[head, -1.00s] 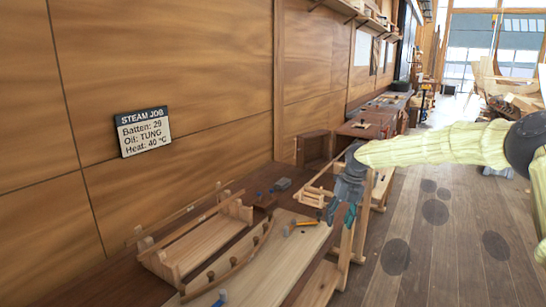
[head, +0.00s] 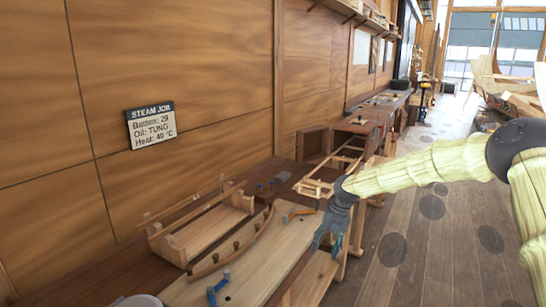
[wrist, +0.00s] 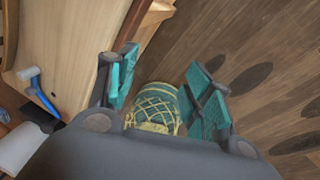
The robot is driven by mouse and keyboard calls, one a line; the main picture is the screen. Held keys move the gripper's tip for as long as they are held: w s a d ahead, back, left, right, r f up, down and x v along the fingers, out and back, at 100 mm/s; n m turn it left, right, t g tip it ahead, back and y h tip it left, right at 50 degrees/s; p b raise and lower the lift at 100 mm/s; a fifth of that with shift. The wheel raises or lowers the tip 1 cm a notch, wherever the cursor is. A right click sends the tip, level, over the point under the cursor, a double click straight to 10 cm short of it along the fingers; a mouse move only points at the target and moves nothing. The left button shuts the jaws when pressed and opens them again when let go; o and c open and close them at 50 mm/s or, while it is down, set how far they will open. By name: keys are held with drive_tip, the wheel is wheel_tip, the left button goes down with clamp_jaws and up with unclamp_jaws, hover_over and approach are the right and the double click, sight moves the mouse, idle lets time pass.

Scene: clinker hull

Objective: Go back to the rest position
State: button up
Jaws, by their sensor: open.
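My gripper (head: 328,241) hangs at the right edge of the workbench in the head view, with its fingers pointing down. In the wrist view my gripper (wrist: 165,85) has its two teal-padded fingers spread apart with nothing between the pads. A round teal thing with a yellowish net pattern (wrist: 153,105) shows below and between the fingers; it seems apart from them, though its lower part is hidden by my gripper body.
The workbench (head: 262,262) holds a wooden cradle (head: 205,225), a curved batten with pegs (head: 235,248) and a blue-handled tool (head: 217,290). A sign (head: 151,125) hangs on the wall. The plank floor (head: 425,260) at right is open, with dark round patches.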

drive_tip(key=s+a+f+m+y, duration=0.1)
drive_tip(key=s+a+f+m, duration=0.3)
drive_tip(key=s+f+m, duration=0.65)
drive_tip(key=s+a+f+m, duration=0.4)
drive_tip(key=s+f+m, duration=0.1)
drive_tip(key=s+f, duration=0.95)
drive_tip(key=s+d+f+m+h, duration=0.1)
drive_tip(key=s+d+f+m, duration=0.2)
drive_tip(key=s, duration=0.5)
drive_tip(key=s+d+f+m, duration=0.2)
drive_tip(key=s+f+m, duration=0.3)
drive_tip(key=s, duration=0.4)
drive_tip(key=s+d+r+m+h, duration=0.1)
drive_tip(key=s+d+m, duration=0.3)
drive_tip(key=s, duration=0.3)
drive_tip(key=s+d+r+m+h, duration=0.1)
drive_tip(key=s+d+m, duration=0.3)
drive_tip(key=s+m, duration=0.2)
drive_tip(key=shift+s+r+h, duration=0.4)
drive_tip(key=shift+s, duration=0.35)
